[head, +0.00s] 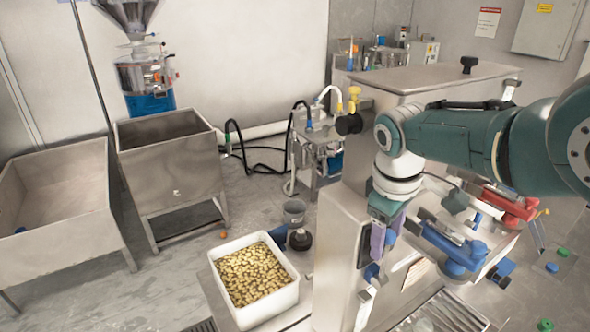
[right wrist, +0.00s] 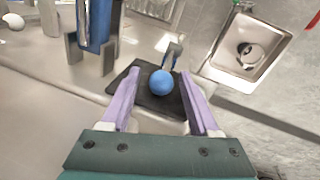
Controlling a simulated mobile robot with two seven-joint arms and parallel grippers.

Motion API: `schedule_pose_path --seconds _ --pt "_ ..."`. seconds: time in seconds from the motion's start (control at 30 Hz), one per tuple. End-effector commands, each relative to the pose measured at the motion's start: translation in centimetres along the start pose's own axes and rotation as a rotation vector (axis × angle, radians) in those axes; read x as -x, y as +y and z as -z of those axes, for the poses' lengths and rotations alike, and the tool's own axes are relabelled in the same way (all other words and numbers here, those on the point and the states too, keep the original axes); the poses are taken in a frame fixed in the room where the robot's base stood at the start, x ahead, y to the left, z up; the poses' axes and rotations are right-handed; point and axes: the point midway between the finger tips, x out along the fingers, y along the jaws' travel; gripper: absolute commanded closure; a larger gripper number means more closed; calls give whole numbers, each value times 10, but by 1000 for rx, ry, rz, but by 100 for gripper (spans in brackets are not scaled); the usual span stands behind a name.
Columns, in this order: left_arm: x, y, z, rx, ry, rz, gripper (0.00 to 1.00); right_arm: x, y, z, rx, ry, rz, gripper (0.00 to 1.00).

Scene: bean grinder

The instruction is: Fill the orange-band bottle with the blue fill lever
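My right gripper (head: 387,238) hangs beside the steel machine in the head view, with its purple fingers pointing down. The same right gripper (right wrist: 160,74) is open in the right wrist view, its fingers well apart. A blue ball knob (right wrist: 162,82), apparently the blue fill lever's end, appears between the fingers over a dark plate, with no visible contact. In the head view the blue knob (head: 372,272) is just below the fingertips. I cannot make out a bottle with an orange band in either view. My left gripper is out of view.
Blue clamp-like hardware (head: 460,255) and a red part (head: 510,205) sit right of my right gripper. A white bin of beans (head: 284,308) stands at the front. A blue cylinder (right wrist: 95,25) rises at upper left in the wrist view. Steel tubs (head: 170,145) stand left.

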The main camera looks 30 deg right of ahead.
Motion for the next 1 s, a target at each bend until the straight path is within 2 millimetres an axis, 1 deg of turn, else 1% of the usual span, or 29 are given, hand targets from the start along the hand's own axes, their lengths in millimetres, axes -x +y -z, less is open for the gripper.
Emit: schedule_pose_path --seconds 0.23,0.33,0.5,0.63,0.8,1.0 --pt "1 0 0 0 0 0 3 1 0 0 0 0 2 36" --pt "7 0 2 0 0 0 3 9 0 0 0 -1 2 36" --pt "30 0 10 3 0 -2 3 37 1 1 0 2 1 36" --pt "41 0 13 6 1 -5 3 59 1 0 1 2 1 36" --pt "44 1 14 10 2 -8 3 81 1 0 -1 3 0 36" --pt "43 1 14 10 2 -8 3 97 0 0 0 1 1 36"
